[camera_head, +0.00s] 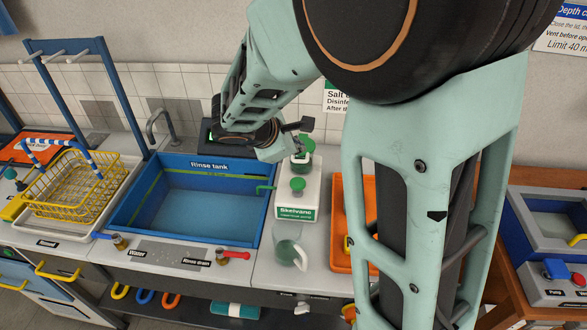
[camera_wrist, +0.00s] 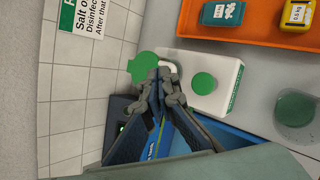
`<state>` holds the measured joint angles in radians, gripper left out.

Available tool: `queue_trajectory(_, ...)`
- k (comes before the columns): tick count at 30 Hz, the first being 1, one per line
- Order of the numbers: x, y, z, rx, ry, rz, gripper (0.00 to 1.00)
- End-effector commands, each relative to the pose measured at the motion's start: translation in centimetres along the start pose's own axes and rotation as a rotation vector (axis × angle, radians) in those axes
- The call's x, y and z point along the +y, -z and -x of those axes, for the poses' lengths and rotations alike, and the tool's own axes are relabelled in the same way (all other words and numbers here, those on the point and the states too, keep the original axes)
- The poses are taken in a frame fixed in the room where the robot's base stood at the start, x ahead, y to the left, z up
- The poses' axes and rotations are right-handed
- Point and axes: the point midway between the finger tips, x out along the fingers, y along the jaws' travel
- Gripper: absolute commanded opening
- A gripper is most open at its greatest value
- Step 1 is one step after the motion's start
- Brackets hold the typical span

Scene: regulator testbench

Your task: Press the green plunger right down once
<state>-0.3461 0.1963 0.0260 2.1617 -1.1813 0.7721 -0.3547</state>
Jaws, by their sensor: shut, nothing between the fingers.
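A white dispenser (camera_head: 296,200) with a green label stands right of the rinse tank and bears two green round parts. The rear, taller green part, which looks like the plunger (camera_head: 303,158), is just below my gripper (camera_head: 298,127). In the wrist view this plunger (camera_wrist: 141,66) shows as a large green disc, partly covered by my shut, empty fingertips (camera_wrist: 166,76). Whether they touch it I cannot tell. The lower green cap (camera_head: 297,184) sits nearer the front and also shows in the wrist view (camera_wrist: 203,83).
A blue rinse tank (camera_head: 130,215) lies left of the dispenser. A clear jug (camera_head: 288,252) stands in front of it. An orange tray (camera_head: 340,225) with small containers (camera_wrist: 222,12) is to the right. A tiled wall (camera_wrist: 75,110) is close behind.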

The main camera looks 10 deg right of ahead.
Motion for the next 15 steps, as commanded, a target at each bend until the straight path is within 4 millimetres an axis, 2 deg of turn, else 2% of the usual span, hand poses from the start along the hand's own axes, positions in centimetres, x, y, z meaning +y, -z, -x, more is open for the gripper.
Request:
queue_trajectory(8, -0.1, 0.1, -0.2, 0.0, -0.001, 0.001, 0.0)
queue_trajectory(15, -1.0, 1.0, -1.4, -0.001, -0.001, 0.001, 0.0)
